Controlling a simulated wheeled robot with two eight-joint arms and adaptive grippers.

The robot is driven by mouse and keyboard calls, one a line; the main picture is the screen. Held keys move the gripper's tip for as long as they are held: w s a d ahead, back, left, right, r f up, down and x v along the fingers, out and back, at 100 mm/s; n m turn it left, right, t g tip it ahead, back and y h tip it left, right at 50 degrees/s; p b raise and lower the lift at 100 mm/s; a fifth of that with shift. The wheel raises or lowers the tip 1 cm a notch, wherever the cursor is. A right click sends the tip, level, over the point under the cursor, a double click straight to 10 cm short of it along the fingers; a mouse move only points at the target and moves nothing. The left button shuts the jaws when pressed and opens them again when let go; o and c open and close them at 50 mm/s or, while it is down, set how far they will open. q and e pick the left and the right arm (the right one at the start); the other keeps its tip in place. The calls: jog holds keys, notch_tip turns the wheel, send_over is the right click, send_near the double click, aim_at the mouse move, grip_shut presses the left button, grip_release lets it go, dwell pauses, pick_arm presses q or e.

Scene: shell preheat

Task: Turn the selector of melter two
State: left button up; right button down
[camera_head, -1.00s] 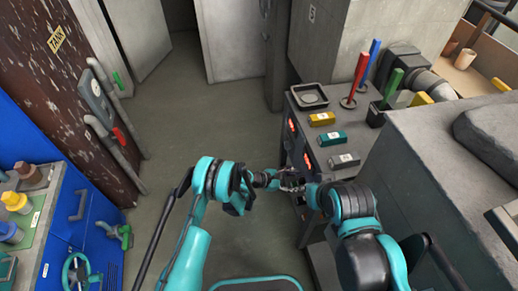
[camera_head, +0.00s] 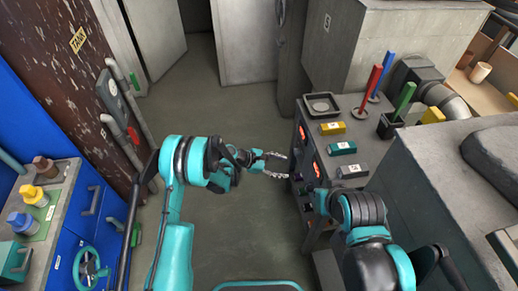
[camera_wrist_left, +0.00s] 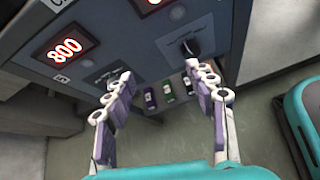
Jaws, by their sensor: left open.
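The grey melter cabinet (camera_head: 346,196) stands right of centre, with red lit displays (camera_head: 303,134) down its front. In the left wrist view, one display (camera_wrist_left: 65,46) reads 800 and a second is cut off at the top edge. A dark selector knob (camera_wrist_left: 190,47) sits on a pale plate beside them. I cannot read which melter it belongs to. My left gripper (camera_head: 278,165) is open and empty in front of the cabinet face. Its spread fingers (camera_wrist_left: 164,88) show below the knob, apart from it. My right arm's end (camera_head: 318,200) is by the cabinet's lower front; its fingers are unclear.
Yellow, teal and grey blocks (camera_head: 342,148) and a black tray (camera_head: 321,105) lie on the cabinet top. Red, blue and green sticks (camera_head: 371,80) stand behind. A blue bench (camera_head: 90,225) is at left. The floor (camera_head: 235,110) between is clear.

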pick_arm(q)
jog(key=s+a+r+m+t+y, duration=0.1)
jog(key=a+r+m+y, duration=0.1)
jog(key=a+r, duration=0.2)
jog(key=s+a+r+m+t+y, duration=0.1)
jog(key=a+r+m, duration=0.2)
jog(key=r, duration=0.7)
jog(key=shift+a+r+y+b, duration=0.25)
jog(key=shift+a+y+b, duration=0.15)
jog(key=shift+a, duration=0.6)
